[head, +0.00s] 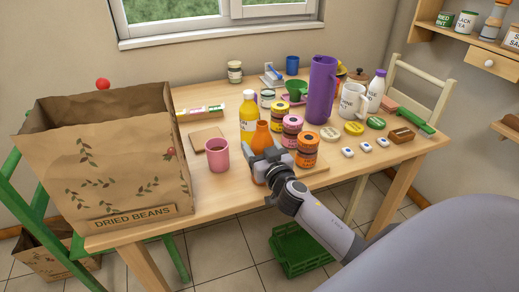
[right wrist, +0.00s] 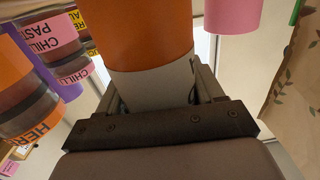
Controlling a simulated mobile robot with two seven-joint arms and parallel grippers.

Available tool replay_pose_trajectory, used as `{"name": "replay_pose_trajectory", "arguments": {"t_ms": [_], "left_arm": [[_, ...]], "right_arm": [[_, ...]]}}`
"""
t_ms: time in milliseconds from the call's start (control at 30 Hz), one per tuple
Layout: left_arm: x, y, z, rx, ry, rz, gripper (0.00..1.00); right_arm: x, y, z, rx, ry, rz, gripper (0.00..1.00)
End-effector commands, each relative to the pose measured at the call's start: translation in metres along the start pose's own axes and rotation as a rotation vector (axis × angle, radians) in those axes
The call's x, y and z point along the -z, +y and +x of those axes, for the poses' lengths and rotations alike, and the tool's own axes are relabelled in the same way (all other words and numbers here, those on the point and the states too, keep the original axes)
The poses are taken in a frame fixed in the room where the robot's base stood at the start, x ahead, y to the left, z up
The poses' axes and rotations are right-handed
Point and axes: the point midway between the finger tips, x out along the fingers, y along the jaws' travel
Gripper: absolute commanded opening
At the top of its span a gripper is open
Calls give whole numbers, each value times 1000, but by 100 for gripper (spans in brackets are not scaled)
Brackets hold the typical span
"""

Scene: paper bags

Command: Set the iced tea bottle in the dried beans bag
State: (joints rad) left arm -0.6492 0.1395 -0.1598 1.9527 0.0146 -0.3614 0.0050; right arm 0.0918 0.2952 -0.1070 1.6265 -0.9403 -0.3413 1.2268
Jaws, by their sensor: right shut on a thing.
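My right gripper (head: 262,162) is shut on an orange bottle (head: 261,136), taken here as the iced tea bottle; no label on it can be read. The bottle is upright near the table's front edge, and I cannot tell whether its base touches the table. In the right wrist view, the orange bottle (right wrist: 150,25) with a pale lower band stands between the fingers (right wrist: 152,100). The dried beans bag (head: 118,170) is a large open brown paper bag at the left, with its name on the front. Its inside floor is hidden. My left gripper is out of view.
A pink mug (head: 217,155) and a flat tan square (head: 206,139) lie between bottle and bag. A yellow bottle (head: 248,112) stands behind, and spice jars (head: 307,150) stand close right. A purple jug (head: 322,90) is farther back. A green crate (head: 299,250) is on the floor.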

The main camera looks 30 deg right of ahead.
Motion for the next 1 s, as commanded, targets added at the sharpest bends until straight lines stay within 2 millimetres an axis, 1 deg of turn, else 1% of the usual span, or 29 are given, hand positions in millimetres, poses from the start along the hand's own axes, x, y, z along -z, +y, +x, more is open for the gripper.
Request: {"name": "replay_pose_trajectory", "arguments": {"t_ms": [133, 300, 333, 367, 400, 867, 900, 1000], "left_arm": [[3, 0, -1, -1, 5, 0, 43], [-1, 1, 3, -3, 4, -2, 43], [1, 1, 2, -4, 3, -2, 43], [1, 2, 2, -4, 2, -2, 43], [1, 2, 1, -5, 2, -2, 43], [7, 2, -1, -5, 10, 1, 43], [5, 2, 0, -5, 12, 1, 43], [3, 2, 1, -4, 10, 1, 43]], "right_arm": [[1, 0, 0, 0, 1, 0, 30], [-5, 0, 0, 0, 1, 1, 30], [-3, 0, 0, 0, 0, 0, 77], [-2, 0, 0, 0, 0, 0, 86], [-2, 0, 0, 0, 0, 0, 92], [-1, 1, 0, 0, 0, -4, 92], [-4, 0, -6, 0, -2, -1, 92], [-4, 0, -22, 0, -2, 2, 92]]}}
